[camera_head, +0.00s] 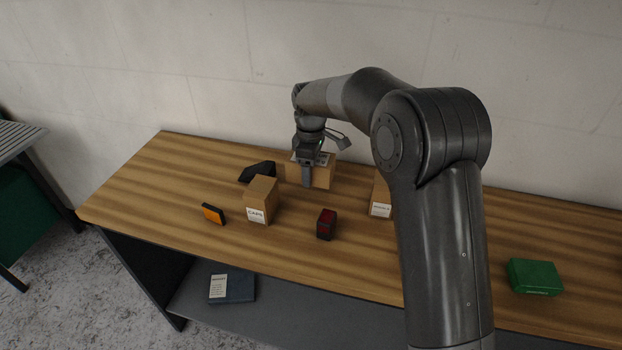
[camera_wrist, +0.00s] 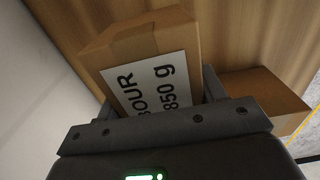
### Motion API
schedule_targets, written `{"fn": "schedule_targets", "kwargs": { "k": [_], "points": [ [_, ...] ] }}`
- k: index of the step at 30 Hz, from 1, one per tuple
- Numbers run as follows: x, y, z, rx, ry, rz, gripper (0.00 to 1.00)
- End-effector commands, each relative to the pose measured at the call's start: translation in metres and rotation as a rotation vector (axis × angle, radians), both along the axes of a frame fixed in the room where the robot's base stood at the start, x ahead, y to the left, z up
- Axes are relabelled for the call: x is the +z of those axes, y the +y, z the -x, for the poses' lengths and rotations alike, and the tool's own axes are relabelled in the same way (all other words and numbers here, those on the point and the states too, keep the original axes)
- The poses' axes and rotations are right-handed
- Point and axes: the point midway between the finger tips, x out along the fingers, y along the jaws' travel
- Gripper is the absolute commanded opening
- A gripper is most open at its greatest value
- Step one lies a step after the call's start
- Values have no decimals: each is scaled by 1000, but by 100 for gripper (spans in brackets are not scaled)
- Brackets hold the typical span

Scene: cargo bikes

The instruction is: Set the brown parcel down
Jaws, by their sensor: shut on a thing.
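A brown parcel (camera_head: 324,174) with a white label is near the back of the wooden table. The gripper hides part of the parcel. I cannot tell whether its bottom touches the table.
On the table (camera_head: 150,190) stand a brown CAPS box (camera_head: 261,197), a black object (camera_head: 258,171), an orange-faced item (camera_head: 213,214), a dark red block (camera_head: 326,224), another brown box (camera_head: 381,196) partly behind my arm, and a green box (camera_head: 534,277). A dark box (camera_head: 236,288) lies on the lower shelf.

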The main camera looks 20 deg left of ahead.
Motion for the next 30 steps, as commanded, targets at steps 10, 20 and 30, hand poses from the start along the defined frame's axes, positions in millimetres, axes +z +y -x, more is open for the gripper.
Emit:
{"fn": "schedule_targets", "kwargs": {
  "k": [10, 20, 30],
  "points": [
    [-36, 0, 0, -1, -1, -1, 11],
    [-39, 0, -1, -1, -2, -2, 11],
    [-41, -1, 0, -1, 0, 0, 85]
  ]
}}
